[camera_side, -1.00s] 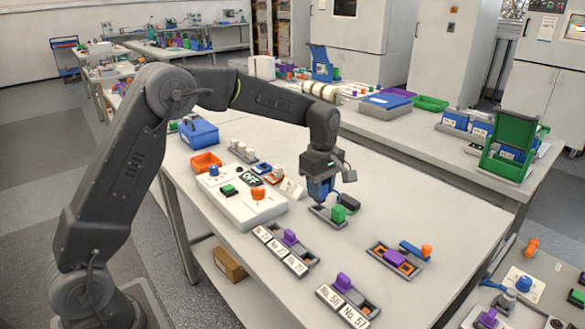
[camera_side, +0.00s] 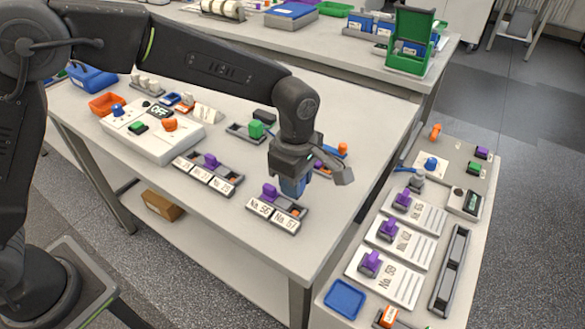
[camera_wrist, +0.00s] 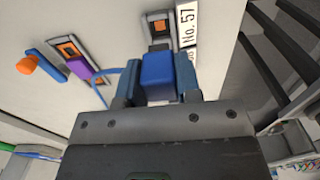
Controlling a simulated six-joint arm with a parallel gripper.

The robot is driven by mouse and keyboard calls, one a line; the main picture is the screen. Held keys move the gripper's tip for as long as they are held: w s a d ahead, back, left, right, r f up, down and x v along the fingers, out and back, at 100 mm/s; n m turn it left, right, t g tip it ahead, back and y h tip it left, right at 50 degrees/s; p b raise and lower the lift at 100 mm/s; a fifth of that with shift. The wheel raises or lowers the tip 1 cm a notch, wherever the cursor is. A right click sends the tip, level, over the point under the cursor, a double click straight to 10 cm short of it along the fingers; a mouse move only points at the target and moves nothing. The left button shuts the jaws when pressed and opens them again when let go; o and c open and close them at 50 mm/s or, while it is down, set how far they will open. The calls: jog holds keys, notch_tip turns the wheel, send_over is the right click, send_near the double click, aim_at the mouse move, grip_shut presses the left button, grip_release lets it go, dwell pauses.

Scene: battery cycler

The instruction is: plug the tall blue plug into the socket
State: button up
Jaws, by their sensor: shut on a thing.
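My gripper (camera_wrist: 158,85) is shut on the tall blue plug (camera_wrist: 158,70), which sits between its blue fingers in the wrist view. In the side view my gripper (camera_side: 293,188) hangs above the front of the table, and its fingers largely hide the plug. A grey socket (camera_wrist: 147,42) with an orange centre lies just beyond the plug in the wrist view, beside the No. 57 label (camera_wrist: 188,22). The plug's lower end is hidden, and a gap to the socket cannot be judged. In the side view the orange-centred socket (camera_side: 297,211) shows just below the gripper.
A purple plug (camera_side: 269,191) stands beside that socket. A green block (camera_side: 256,129) stands in a tray farther back. A side bench (camera_side: 340,270) with purple plugs is at right.

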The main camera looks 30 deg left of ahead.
jog(key=shift+f, duration=2.75)
jog(key=shift+f, duration=0.2)
jog(key=o, duration=1)
